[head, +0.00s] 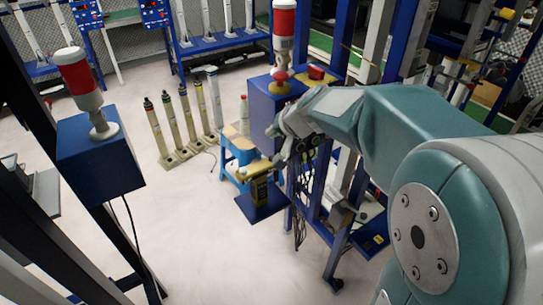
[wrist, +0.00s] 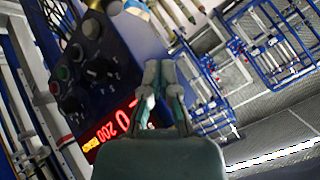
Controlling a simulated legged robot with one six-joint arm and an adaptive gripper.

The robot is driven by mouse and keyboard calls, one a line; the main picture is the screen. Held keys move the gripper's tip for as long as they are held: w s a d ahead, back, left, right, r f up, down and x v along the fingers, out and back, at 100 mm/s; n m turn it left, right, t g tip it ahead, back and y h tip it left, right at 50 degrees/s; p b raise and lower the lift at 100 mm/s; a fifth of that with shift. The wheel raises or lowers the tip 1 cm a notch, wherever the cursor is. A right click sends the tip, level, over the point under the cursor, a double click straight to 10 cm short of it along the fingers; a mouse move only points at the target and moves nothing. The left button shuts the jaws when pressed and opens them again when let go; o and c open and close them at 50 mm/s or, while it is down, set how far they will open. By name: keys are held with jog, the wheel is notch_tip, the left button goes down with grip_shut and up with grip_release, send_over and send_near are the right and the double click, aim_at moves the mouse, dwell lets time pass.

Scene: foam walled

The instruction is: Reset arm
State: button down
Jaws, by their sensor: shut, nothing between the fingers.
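My gripper (head: 278,153) is at the end of my teal arm, in the middle of the head view. It is beside the blue box of a blue-framed stand and above a small blue shelf. In the wrist view my gripper (wrist: 160,72) points up the picture with its fingers together and nothing held. A control panel (wrist: 92,70) with dark knobs and a lit red display lies just left of the fingers in that view. I cannot tell whether the fingers touch it.
The blue-framed stand (head: 262,112) carries a red-and-white lamp (head: 284,35). A yellow-topped device (head: 258,178) sits on its shelf. Another blue box (head: 98,160) with a lamp stands at left. Several upright cylinders (head: 171,122) stand behind. Pale floor is clear at front centre.

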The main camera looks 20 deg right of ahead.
jog(key=s+n+g+h, duration=0.2)
jog(key=s+n+h, duration=0.1)
jog(key=s, duration=2.4)
jog(key=shift+n+g+h, duration=0.4)
jog(key=shift+n, duration=0.2)
